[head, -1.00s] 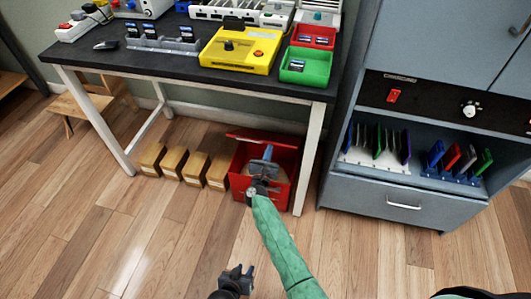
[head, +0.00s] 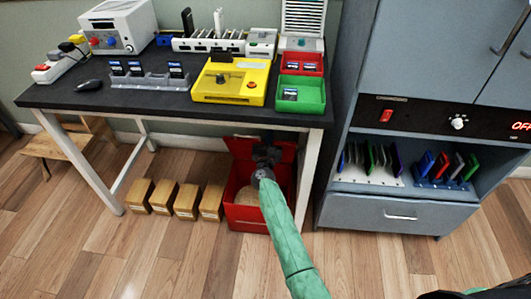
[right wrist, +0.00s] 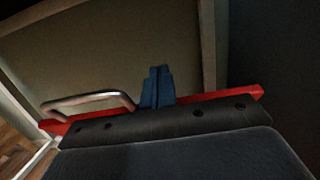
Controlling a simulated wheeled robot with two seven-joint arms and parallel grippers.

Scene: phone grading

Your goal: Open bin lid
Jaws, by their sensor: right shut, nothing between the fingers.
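The red bin (head: 247,218) stands on the floor under the table's right end. Its red lid (head: 240,150) is raised and stands roughly upright at the back, so the bin's opening and something tan inside show. My right gripper (head: 267,150) is shut and empty, in front of the raised lid and above the opening. In the right wrist view the blue fingers (right wrist: 157,88) are together beside a metal handle (right wrist: 90,101), with a red edge behind them. I cannot tell whether they touch the lid. My left gripper is not in view.
Several tan boxes (head: 186,201) stand in a row left of the bin. A white table leg (head: 307,175) is close on its right, and the table top (head: 150,97) overhangs it. A grey cabinet (head: 370,212) stands further right. The floor in front is clear.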

